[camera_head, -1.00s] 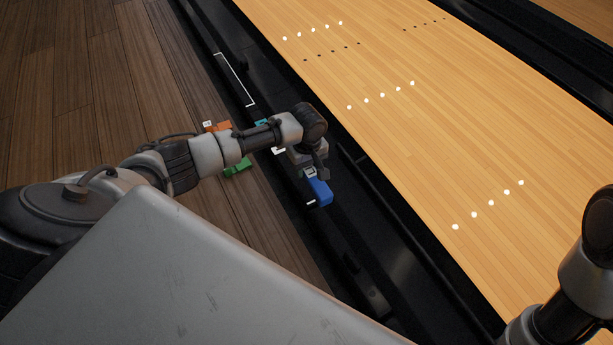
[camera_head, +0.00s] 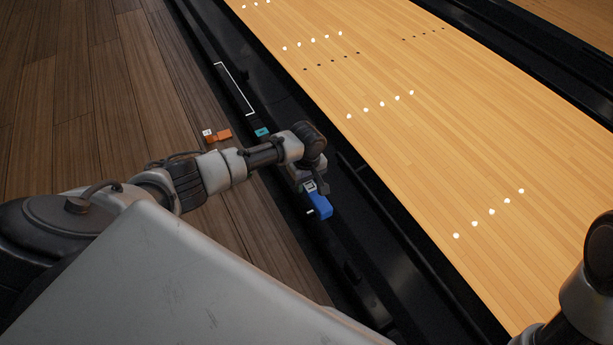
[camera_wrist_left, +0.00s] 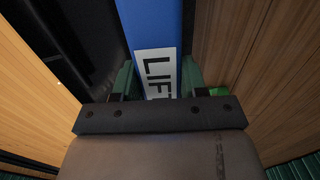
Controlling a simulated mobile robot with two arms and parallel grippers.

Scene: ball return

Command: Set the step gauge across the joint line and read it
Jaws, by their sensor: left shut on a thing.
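My left gripper (camera_head: 312,190) is shut on a blue block-like piece (camera_head: 321,206) above the black strip beside the lane. In the left wrist view the blue piece (camera_wrist_left: 153,25) carries a white label reading "LIF", its end cut off, and sits between the two fingers of the gripper (camera_wrist_left: 157,82). I cannot tell whether this piece is the step gauge. A short white mark (camera_head: 310,212) shows beside the piece on the strip; I cannot tell if it marks the joint line. No reading can be made out. My right gripper is out of view.
An orange block with a white part (camera_head: 217,135) lies on the dark wood floor edge. A teal block (camera_head: 262,132) is on the black strip, below a white bracket outline (camera_head: 235,88). A green patch (camera_wrist_left: 217,91) shows in the wrist view. The lane (camera_head: 430,140) is clear.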

